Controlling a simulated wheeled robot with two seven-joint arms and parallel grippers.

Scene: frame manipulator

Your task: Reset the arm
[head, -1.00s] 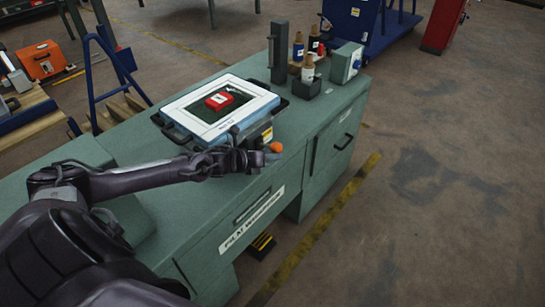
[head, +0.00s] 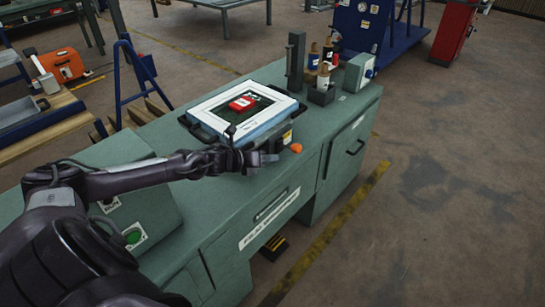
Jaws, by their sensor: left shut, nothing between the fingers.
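My left arm reaches in from the left over a green workbench (head: 225,207). My left gripper (head: 268,159) is shut and empty. It is in front of a white-framed panel device (head: 252,122) with a dark screen and a red block (head: 243,103) on it. An orange knob (head: 296,148) is just to the right of the fingertips; I cannot tell whether they touch it. My right arm and gripper are not in view.
At the bench's far end are a dark upright post (head: 296,60), several bottles in a black holder (head: 322,93) and a grey-green box (head: 358,72). The floor to the right is clear.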

